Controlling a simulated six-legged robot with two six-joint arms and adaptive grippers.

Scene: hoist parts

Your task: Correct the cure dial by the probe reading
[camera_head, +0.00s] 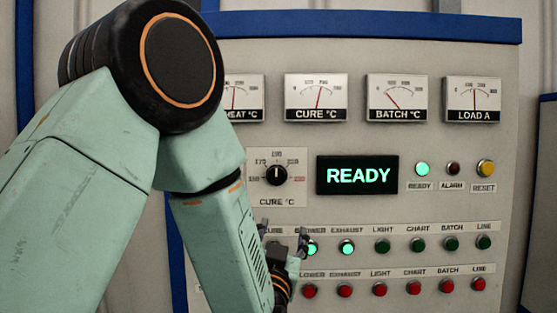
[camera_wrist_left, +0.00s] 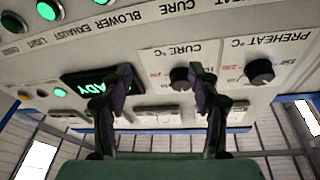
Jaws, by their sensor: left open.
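The cure dial (camera_head: 276,175) is a black round knob on a white scale plate marked CURE °C, on the grey control panel. It also shows upside down in the left wrist view (camera_wrist_left: 180,77), between the fingers in the picture. My left gripper (camera_head: 283,240) is below the dial, in front of the row of lit buttons. In the wrist view its two dark fingers (camera_wrist_left: 163,85) are apart and nothing is between their tips. The CURE °C meter (camera_head: 316,97) has its red needle a little right of upright. I see no separate probe. My right gripper is out of view.
A green READY display (camera_head: 357,175) is right of the dial. The BATCH °C meter (camera_head: 397,98) and LOAD A meter (camera_head: 472,99) are above. Green buttons (camera_head: 417,245) and red buttons (camera_head: 413,288) line the lower panel. A preheat dial (camera_wrist_left: 260,72) is beside the cure dial.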

